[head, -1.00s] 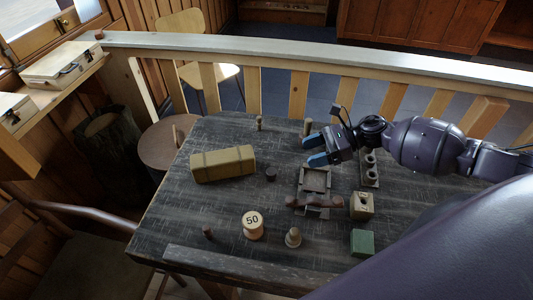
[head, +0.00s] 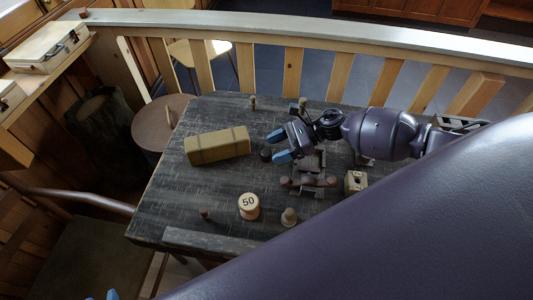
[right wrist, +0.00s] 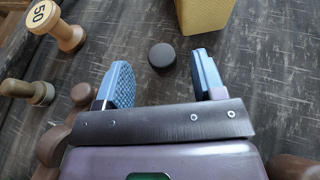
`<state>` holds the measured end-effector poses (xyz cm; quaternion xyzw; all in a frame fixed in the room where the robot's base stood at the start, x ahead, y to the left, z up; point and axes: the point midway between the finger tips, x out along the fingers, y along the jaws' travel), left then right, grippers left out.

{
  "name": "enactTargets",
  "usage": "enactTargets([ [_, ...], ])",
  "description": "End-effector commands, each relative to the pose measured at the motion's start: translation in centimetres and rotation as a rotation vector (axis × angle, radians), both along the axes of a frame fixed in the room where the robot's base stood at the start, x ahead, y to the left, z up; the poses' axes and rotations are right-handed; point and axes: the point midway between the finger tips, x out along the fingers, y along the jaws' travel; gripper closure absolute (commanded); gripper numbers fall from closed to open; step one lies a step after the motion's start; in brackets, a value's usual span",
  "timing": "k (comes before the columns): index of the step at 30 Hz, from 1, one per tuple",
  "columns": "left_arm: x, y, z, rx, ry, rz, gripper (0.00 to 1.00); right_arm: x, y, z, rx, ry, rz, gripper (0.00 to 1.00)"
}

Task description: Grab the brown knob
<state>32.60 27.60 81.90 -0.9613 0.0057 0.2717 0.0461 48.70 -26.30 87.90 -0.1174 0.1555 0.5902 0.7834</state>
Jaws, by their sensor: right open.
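The brown knob (head: 266,155), small, round and very dark, stands on the dark table just right of the tan box. In the right wrist view the knob (right wrist: 162,56) appears from above, between the lines of the two fingers and a little beyond their tips. My right gripper (head: 272,147) is open and empty, its blue fingers pointing left, close beside the knob. In the right wrist view this gripper (right wrist: 160,65) has clear space between its fingers. Blue tips of my left gripper (head: 103,295) just show at the bottom edge; its jaws cannot be read.
The tan box (head: 217,146) lies left of the knob. A spool marked 50 (head: 249,206), a turned peg (head: 289,217) and a small reddish peg (head: 204,213) stand nearer the front. A brown-ended piece (head: 308,182) and a wooden block (head: 355,181) lie right. Bare table surrounds the knob.

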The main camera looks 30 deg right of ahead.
Motion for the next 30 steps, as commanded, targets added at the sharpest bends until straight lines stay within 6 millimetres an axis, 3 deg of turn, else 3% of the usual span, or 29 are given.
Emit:
enactTargets([
  [6, 0.1, 0.0, 0.6, 0.0, -0.003, 0.0, 0.57, 0.8, 2.1, -0.9, 0.0, 0.0, -0.001, 0.37],
  [15, 0.1, 0.0, 0.6, 0.0, -0.002, 0.0, 0.57, 0.8, 2.3, -1.1, -0.001, 0.0, -0.001, 0.37],
  [25, 0.1, 0.0, 0.6, -0.001, -0.002, 0.0, 0.57, 0.8, 2.3, -1.1, -0.001, 0.0, 0.0, 0.88],
  [30, 0.1, 0.0, 0.6, -0.001, -0.002, 0.0, 0.57, 0.8, 2.3, -1.1, -0.001, 0.0, 0.0, 0.9],
])
